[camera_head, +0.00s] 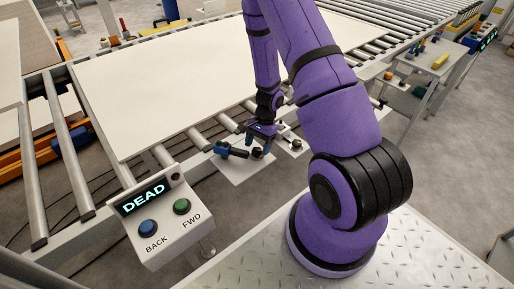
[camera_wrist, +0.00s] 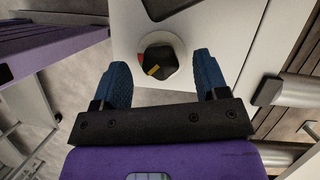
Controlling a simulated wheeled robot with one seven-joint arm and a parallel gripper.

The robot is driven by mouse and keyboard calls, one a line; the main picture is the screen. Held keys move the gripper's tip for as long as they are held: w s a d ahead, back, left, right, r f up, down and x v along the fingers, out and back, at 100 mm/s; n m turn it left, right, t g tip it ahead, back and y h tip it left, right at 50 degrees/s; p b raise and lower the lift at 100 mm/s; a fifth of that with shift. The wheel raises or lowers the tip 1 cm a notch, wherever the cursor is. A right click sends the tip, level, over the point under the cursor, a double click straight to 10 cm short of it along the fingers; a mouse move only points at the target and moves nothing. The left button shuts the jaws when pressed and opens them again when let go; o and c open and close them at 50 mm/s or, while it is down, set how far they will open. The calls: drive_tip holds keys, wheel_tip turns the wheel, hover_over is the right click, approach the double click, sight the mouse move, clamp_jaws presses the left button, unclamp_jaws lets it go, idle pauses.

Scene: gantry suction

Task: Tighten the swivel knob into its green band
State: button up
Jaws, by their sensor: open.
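The swivel knob (camera_wrist: 160,63) is black with a yellow mark on its lower left side. It sits on a round white base on a pale panel (camera_wrist: 215,20) in the wrist view. A bit of red shows at the knob's left edge; I cannot make out a green band. My gripper (camera_wrist: 162,62) is open, with one blue finger to the left of the knob and one to the right, gaps showing on both sides. Whether the fingertips reach the knob's depth is unclear. In the head view my gripper (camera_head: 262,130) is low beside the conveyor, and the knob cannot be told apart there.
A large pale board (camera_head: 170,75) lies on the roller conveyor (camera_head: 205,130). A control box (camera_head: 160,220) reads DEAD and has blue BACK and green FWD buttons. A side table (camera_head: 425,62) stands at right.

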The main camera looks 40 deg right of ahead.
drive_tip(key=shift+a+f, duration=0.2)
drive_tip(key=shift+f, duration=0.35)
drive_tip(key=c, duration=0.9)
drive_tip(key=shift+m+t, duration=0.4)
drive_tip(key=shift+m, duration=0.7)
drive_tip(key=o, duration=0.9)
drive_tip(key=shift+s, duration=0.1)
drive_tip(key=v, duration=1.1)
